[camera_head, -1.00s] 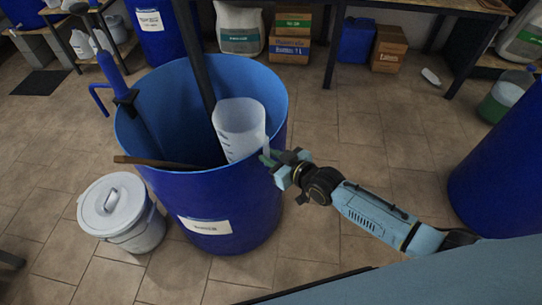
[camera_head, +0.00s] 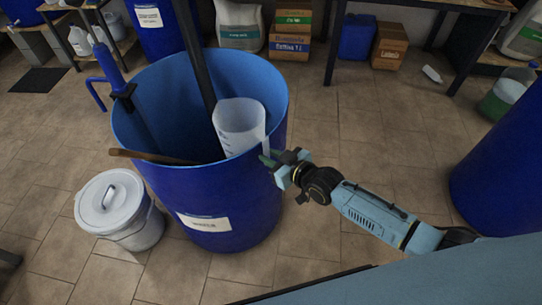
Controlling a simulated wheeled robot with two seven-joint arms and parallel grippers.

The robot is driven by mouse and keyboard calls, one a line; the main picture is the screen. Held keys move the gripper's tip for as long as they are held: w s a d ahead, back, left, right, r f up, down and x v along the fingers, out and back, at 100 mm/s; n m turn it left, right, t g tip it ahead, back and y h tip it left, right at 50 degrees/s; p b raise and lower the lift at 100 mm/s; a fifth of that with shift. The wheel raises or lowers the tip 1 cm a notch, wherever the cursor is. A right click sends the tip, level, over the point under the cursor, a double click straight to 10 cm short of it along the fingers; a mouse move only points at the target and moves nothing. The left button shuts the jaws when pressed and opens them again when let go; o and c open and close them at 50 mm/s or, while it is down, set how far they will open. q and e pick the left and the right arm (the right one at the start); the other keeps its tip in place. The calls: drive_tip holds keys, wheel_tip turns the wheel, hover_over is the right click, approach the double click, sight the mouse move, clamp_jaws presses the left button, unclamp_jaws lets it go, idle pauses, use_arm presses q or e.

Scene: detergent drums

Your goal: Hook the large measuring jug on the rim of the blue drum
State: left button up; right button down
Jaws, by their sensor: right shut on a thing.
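The large measuring jug (camera_head: 239,126) is white and translucent with marks on its side. It is upright at the right inner side of the open blue drum (camera_head: 215,190), its lower part inside. My right gripper (camera_head: 268,159) is shut on the jug at its right side, just outside the drum's rim. The jug's handle is largely hidden by the fingers, and I cannot tell whether it bears on the rim. My left gripper is not in view.
A dark pole (camera_head: 194,55), a blue pump (camera_head: 108,68) and a wooden stick (camera_head: 150,157) stick out of the drum. A lidded white bucket (camera_head: 112,203) stands at its left. Another blue drum (camera_head: 500,165) is at the right. The tiled floor between the drums is clear.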

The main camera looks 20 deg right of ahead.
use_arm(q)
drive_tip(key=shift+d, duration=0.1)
use_arm(e)
drive_tip(key=c, duration=1.2)
unclamp_jaws()
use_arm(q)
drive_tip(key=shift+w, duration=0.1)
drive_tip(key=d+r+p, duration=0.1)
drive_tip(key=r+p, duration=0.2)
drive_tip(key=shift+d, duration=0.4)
use_arm(e)
drive_tip(key=v, duration=1.3)
drive_tip(key=shift+s, duration=0.2)
drive_tip(key=shift+d, duration=0.1)
